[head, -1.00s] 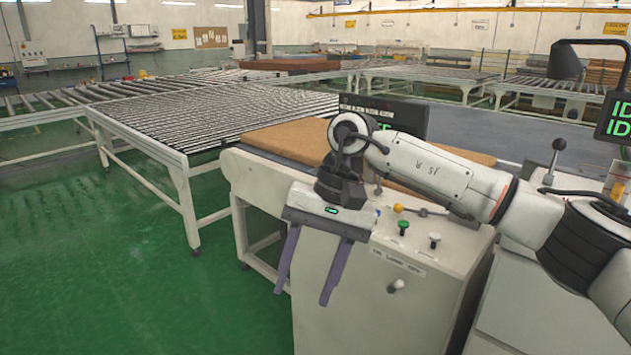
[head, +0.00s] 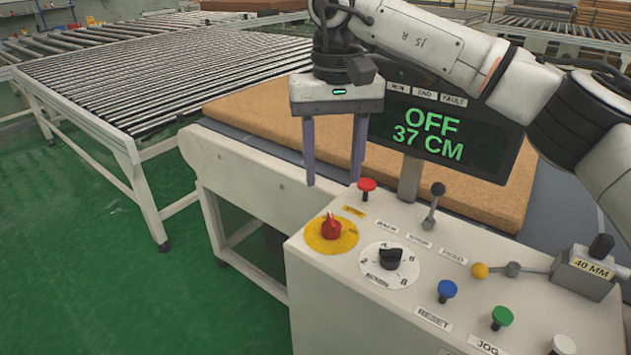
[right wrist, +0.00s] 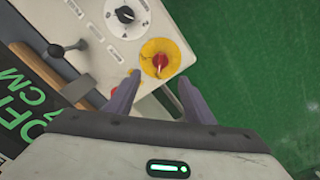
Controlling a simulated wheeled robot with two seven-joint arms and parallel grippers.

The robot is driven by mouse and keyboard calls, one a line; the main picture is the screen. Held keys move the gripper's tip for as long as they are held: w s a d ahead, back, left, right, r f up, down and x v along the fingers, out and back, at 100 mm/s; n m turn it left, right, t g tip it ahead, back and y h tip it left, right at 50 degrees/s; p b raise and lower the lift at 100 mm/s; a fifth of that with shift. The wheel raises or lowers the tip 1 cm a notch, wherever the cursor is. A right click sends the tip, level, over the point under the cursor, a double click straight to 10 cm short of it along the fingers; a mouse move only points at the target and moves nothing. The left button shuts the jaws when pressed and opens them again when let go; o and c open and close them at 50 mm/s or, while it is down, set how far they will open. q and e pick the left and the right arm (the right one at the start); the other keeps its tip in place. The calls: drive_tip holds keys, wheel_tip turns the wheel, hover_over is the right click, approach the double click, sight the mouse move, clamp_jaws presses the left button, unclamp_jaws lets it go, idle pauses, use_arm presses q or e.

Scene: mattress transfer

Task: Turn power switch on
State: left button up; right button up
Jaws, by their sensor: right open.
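A red rotary knob on a round yellow plate (head: 331,230) sits at the left front of the control panel (head: 300,262); I take it as the power switch. It also shows in the right wrist view as a red knob on a yellow plate (right wrist: 160,61). The display (head: 437,125) reads OFF and 37 CM. My right gripper (head: 333,183) is open and empty, its purple fingers pointing down above and behind the knob. In the right wrist view its fingertips (right wrist: 159,78) lie either side of the knob's lower side, apart from it. My left gripper is out of view.
A red button (head: 367,185), a lever (head: 433,205), a black dial (head: 391,258), a blue button (head: 446,290) and a green button (head: 502,316) crowd the panel. A brown mattress (head: 255,108) lies behind on the conveyor. Green floor is free at left.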

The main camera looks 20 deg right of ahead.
sight(332, 219)
drive_tip(key=f, duration=0.2)
drive_tip(key=shift+s+f, duration=0.3)
drive_tip(key=shift+f, duration=0.05)
wheel_tip(332, 219, down, 6)
drive_tip(key=shift+r, duration=0.15)
drive_tip(key=shift+f, duration=0.75)
drive_tip(key=c, duration=1)
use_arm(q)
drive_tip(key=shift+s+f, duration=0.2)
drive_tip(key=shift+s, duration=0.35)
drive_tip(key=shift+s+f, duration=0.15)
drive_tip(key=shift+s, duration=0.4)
use_arm(e)
drive_tip(key=shift+c, duration=0.2)
